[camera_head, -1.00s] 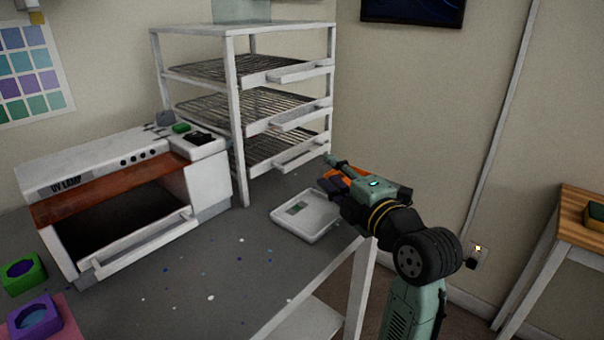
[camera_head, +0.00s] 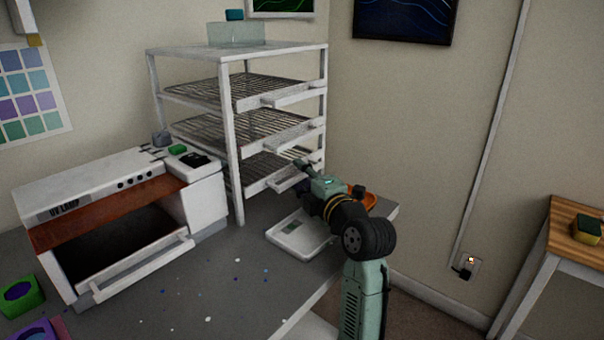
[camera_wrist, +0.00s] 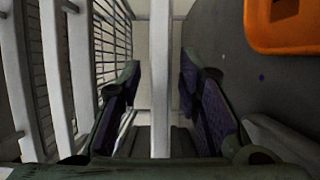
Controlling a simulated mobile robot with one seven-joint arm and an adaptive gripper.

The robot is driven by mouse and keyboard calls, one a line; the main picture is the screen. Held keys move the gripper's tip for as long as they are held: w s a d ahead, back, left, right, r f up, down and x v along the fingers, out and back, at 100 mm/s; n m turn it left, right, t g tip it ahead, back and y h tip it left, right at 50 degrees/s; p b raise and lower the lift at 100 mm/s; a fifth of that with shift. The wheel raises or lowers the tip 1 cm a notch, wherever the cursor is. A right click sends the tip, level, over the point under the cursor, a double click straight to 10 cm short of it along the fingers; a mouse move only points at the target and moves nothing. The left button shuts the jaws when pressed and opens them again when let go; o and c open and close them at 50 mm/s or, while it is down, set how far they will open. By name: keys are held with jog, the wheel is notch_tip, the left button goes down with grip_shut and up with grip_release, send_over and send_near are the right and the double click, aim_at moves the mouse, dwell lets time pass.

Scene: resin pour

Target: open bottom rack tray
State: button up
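The white rack (camera_head: 236,150) stands at the back of the bench with wire trays. The bottom rack tray (camera_head: 262,168) is the lowest one, and its white front handle (camera_head: 284,178) faces right. My gripper (camera_head: 302,164) is at the right end of that handle. In the wrist view my gripper (camera_wrist: 162,100) is open, with a white bar (camera_wrist: 160,80), seemingly the bottom tray's handle, running between its two fingers. Gaps show on both sides of the bar. The fingertips are small and partly hidden in the head view.
A white scale (camera_head: 298,235) lies on the bench below my gripper. An orange tray (camera_wrist: 285,25) sits near the bench edge. The UV lamp box (camera_head: 120,215) stands left of the rack. The upper trays' handles (camera_head: 290,95) jut out above.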

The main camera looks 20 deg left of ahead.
jog(key=shift+c, duration=0.6)
grip_shut()
dwell(0.3)
